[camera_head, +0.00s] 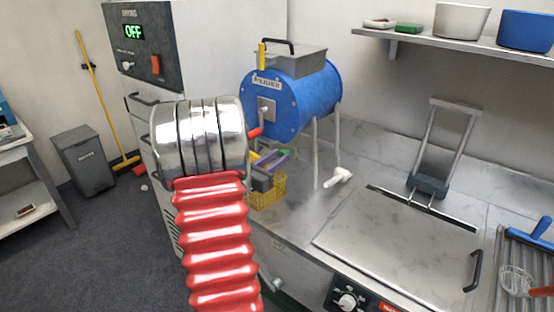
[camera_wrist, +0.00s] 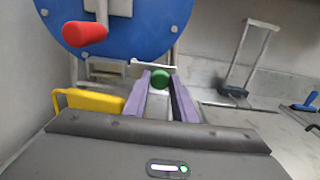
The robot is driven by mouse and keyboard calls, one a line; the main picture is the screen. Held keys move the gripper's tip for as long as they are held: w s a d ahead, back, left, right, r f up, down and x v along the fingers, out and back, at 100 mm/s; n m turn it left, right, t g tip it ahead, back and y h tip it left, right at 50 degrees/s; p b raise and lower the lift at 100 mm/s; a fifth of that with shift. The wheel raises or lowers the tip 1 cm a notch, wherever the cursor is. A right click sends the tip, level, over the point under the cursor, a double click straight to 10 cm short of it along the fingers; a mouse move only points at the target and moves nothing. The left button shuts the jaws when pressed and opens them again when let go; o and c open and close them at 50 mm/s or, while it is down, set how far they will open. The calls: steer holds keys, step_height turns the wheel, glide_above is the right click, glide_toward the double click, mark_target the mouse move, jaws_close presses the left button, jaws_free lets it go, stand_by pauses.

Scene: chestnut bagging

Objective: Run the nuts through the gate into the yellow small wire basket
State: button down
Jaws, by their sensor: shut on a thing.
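The blue drum machine (camera_head: 315,95) stands on the steel counter, and its blue front fills the upper left of the wrist view (camera_wrist: 150,40). My gripper (camera_head: 283,153) is low in front of the drum. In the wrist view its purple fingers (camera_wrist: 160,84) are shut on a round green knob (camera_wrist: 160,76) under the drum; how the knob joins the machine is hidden. The yellow small wire basket (camera_head: 278,190) stands on the counter under my gripper, partly hidden by it and my arm. No nuts can be made out in it.
A red-handled crank (camera_head: 255,132) sticks out from the drum's front, above and left of my fingers in the wrist view (camera_wrist: 85,33). A white scoop-like thing (camera_head: 339,178) lies right of the drum's legs. A steel lidded unit (camera_head: 400,245) fills the counter's right.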

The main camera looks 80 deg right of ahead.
steer(key=shift+s+a, duration=0.4)
steer(key=shift+s, duration=0.5)
steer(key=shift+s+a, duration=0.35)
steer(key=shift+s, duration=0.55)
steer(key=shift+s+a, duration=0.4)
steer(key=shift+s, duration=0.5)
steer(key=c, duration=1.5)
jaws_free()
steer(key=shift+o, duration=0.2)
steer(key=v, duration=1.3)
steer(key=shift+w+a, duration=0.2)
steer(key=shift+a, duration=0.15)
